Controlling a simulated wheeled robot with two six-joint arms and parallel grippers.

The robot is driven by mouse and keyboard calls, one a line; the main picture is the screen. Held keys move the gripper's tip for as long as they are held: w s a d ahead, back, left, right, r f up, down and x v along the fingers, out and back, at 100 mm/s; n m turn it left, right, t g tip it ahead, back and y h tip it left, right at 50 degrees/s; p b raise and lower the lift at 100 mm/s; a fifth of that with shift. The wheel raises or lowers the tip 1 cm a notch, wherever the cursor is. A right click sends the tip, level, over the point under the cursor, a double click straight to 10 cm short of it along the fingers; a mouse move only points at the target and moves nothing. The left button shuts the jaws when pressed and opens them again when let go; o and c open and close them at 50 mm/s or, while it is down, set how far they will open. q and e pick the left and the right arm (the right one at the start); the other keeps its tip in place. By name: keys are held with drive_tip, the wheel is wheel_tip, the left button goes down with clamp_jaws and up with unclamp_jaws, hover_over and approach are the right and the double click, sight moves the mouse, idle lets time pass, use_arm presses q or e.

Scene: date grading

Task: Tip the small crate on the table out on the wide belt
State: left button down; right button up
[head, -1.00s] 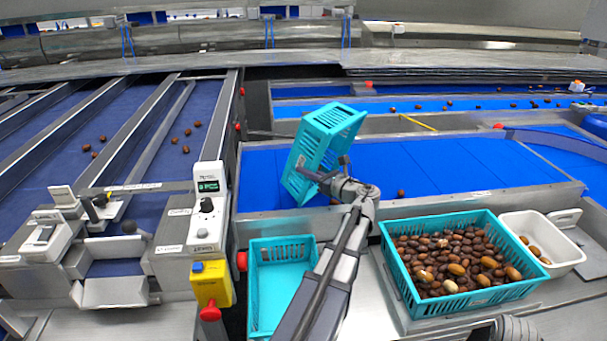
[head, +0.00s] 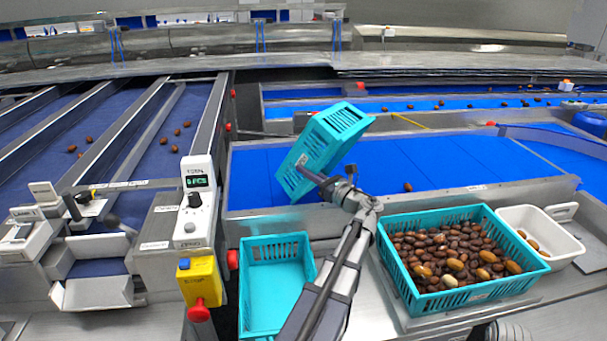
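A small teal crate (head: 318,150) is held tilted steeply above the wide blue belt (head: 440,160), its slotted bottom and side facing me. My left gripper (head: 328,184) is shut on the crate's lower near edge. The crate's inside is turned away, so I cannot tell what is in it. A single date (head: 408,187) lies on the wide belt right of the crate. My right gripper is not in view; only a bit of my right arm shows at the bottom edge.
An empty teal crate (head: 244,300) stands on the table in front. A teal crate full of dates (head: 398,276) and a white tray with a few dates (head: 567,254) stand to the right. A yellow stop box (head: 201,281) and the grading lanes are at left.

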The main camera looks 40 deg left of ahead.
sight(314, 160)
use_arm(q)
drive_tip(key=shift+w+d+f+y+b, duration=0.1)
drive_tip(key=shift+d+f+y+b, duration=0.1)
drive_tip(key=shift+d+y+b, duration=0.45)
drive_tip(key=shift+d+f+y+b, duration=0.15)
drive_tip(key=shift+d+b, duration=0.2)
drive_tip(key=shift+b, duration=0.65)
drive_tip(key=shift+d+b, duration=0.3)
drive_tip(key=shift+b, duration=0.1)
drive_tip(key=shift+d+y, duration=0.1)
drive_tip(key=shift+y, duration=0.2)
wheel_tip(314, 160, up, 5)
drive_tip(key=p, duration=0.5)
drive_tip(key=shift+r, duration=0.15)
